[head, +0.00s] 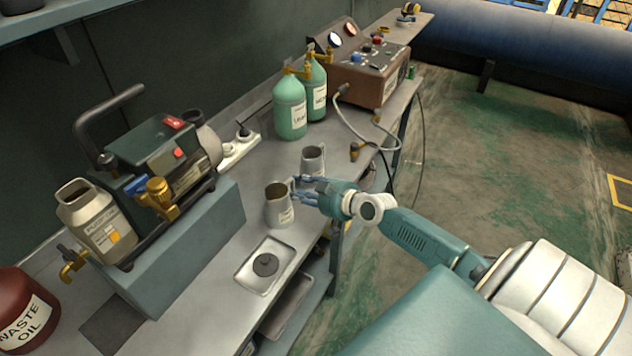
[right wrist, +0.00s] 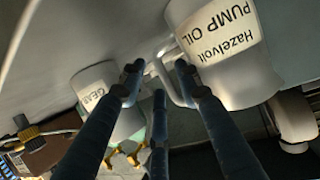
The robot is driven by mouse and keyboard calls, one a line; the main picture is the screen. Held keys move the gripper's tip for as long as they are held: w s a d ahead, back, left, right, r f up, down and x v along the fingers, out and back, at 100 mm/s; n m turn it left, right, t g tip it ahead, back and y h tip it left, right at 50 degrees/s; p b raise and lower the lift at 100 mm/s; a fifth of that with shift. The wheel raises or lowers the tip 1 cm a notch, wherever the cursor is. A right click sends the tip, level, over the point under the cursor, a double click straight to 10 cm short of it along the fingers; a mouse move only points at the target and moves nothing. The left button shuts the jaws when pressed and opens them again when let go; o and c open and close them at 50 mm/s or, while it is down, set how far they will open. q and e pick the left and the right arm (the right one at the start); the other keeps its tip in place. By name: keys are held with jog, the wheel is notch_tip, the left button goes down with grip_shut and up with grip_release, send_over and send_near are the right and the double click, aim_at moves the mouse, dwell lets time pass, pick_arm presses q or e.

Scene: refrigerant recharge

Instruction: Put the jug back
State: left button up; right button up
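A grey metal jug (head: 279,208) with a white label stands on the bench, just behind a small square tray (head: 243,279). In the right wrist view this jug (right wrist: 222,50) reads "PUMP OIL", and its handle (right wrist: 176,88) points toward my fingers. My right gripper (head: 306,190) is at the jug's handle side. In the wrist view its fingers (right wrist: 158,78) are spread with a gap, around the handle, and do not look closed on it. A second grey jug (head: 313,160) stands behind; its label (right wrist: 95,92) is partly hidden by a finger. My left gripper is not in view.
A dark round disc (head: 265,265) lies in the tray. A vacuum pump (head: 160,160) and an oil can (head: 97,222) stand on a raised block (head: 190,250) at left. Green cylinders (head: 290,108) and a gauge box (head: 375,75) stand farther back, with a hose (head: 352,128) nearby.

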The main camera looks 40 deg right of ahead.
jog(key=v, duration=0.9)
jog(key=shift+s+r, duration=0.3)
jog(key=shift+s, duration=0.2)
